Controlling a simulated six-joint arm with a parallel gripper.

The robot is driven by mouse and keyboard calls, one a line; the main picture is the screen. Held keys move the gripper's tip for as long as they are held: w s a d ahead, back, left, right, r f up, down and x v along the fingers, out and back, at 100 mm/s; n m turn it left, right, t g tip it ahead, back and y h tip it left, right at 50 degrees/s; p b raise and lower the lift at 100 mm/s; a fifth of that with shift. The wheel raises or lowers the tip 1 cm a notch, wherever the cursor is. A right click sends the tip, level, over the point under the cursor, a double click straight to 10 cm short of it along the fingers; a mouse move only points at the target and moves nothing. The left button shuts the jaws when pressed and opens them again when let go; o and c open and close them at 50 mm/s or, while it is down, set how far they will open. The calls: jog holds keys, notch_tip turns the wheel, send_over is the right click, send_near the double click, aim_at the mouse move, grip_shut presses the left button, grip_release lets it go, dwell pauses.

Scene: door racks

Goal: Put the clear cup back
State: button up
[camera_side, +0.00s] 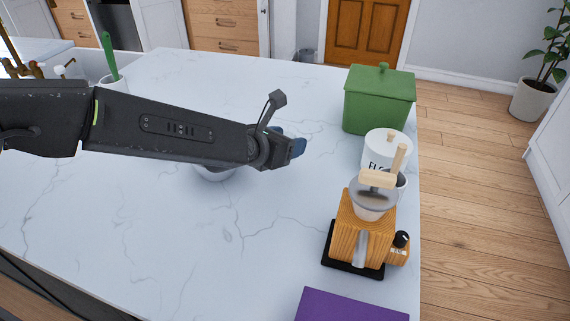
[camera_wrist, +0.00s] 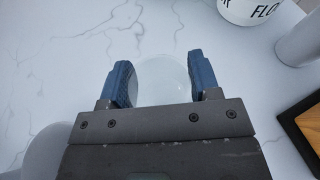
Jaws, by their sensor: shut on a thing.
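The clear cup (camera_wrist: 162,80) shows in the wrist view as a faint, see-through round shape between the two blue fingers. My gripper (camera_wrist: 160,76) is shut on it, with one finger on either side. In the side view my gripper (camera_side: 295,147) is over the middle-right of the marble counter (camera_side: 240,235), left of the canisters. The cup cannot be made out there behind the gripper. How high the cup is above the counter is hard to tell.
A green lidded box (camera_side: 378,103), a white lettered canister (camera_side: 384,152) and a wooden grinder (camera_side: 365,228) on a black base line the right side. A purple object (camera_side: 350,306) lies at the front. A white bowl (camera_side: 214,174) sits under my arm.

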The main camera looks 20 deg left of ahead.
jog(key=shift+f, duration=2.65)
jog(key=shift+f, duration=0.15)
jog(key=o, duration=1)
jog(key=shift+s+a+r, duration=0.1)
jog(key=shift+s+r, duration=0.15)
jog(key=v, duration=1.1)
jog(key=shift+s+r, duration=0.15)
jog(key=shift+s, duration=0.05)
